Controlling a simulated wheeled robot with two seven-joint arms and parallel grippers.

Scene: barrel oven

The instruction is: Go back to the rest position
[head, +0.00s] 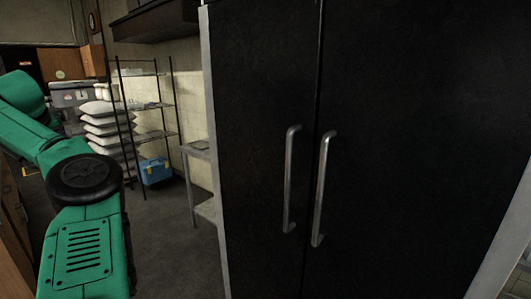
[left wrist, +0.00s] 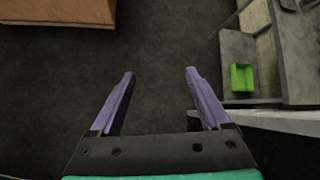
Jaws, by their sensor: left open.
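My left gripper (left wrist: 160,78) shows in the left wrist view with its two purple fingers wide apart and nothing between them. It hangs over bare dark floor. In the head view my green left arm comes in from the left, and its gripper is out of the picture. My right arm and gripper are not in view. A tall black cabinet (head: 262,90) with two closed doors fills the middle and right of the head view. Its two vertical metal handles, the left one (head: 290,180) and the right one (head: 323,190), are untouched.
A wire shelf (head: 155,105), stacked white sacks (head: 102,125) and a blue box (head: 155,170) stand at the back left. A grey table (head: 198,152) stands beside the cabinet. In the left wrist view, a green bin (left wrist: 241,77) sits right and wooden furniture (left wrist: 60,11) upper left. Floor between is clear.

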